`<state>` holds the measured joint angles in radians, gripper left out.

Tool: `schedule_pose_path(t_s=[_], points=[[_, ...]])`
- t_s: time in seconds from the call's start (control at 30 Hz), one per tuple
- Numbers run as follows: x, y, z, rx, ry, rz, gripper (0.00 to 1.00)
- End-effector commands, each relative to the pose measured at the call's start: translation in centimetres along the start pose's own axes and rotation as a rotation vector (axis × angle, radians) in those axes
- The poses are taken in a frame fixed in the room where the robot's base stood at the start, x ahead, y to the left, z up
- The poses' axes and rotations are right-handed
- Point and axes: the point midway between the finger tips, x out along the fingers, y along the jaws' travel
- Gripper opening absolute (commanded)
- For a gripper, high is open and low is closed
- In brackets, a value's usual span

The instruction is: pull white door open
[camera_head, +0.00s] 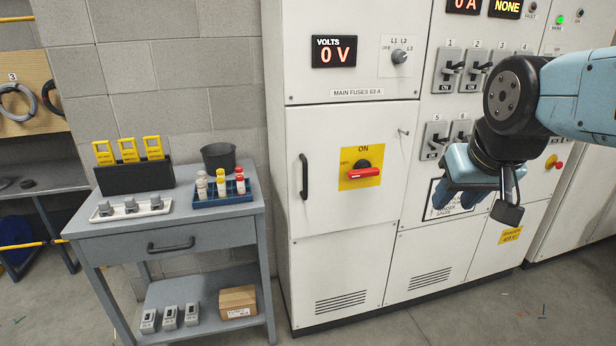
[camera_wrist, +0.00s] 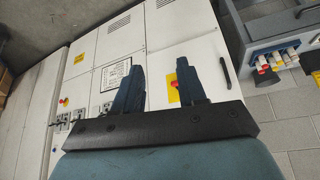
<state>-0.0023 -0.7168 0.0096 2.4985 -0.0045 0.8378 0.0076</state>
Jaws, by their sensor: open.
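The white door (camera_head: 330,212) is a square panel on the grey-white cabinet, closed flush with its frame. A black vertical bar handle (camera_head: 304,177) is at its left edge; the handle also shows in the wrist view (camera_wrist: 224,68). A red rotary switch (camera_head: 364,173) on a yellow plate marked ON sits right of the door's middle, its lever about level. My gripper (camera_head: 462,199) hangs right of the door, in front of the neighbouring panel, away from the handle. In the wrist view its two dark blue fingers are spread (camera_wrist: 158,74) with nothing between them.
A grey cart (camera_head: 251,222) stands left of the door, with a blue tray (camera_head: 205,202), a dark pot (camera_head: 218,156) and yellow devices (camera_head: 128,150) on top. Breaker switches (camera_head: 450,72) are on the panel near my arm. The floor before the door is clear.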

Motion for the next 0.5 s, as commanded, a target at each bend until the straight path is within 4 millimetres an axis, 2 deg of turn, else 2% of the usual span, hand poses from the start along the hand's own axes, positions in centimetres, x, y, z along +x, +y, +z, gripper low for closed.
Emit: schedule_pose_path(t_s=[0.3, 0.5], points=[[7.1, -2.0, -8.2, -0.087, 0.178, 0.003, 0.41], [12.1, -3.8, -12.9, -0.149, 0.313, -0.019, 0.41]])
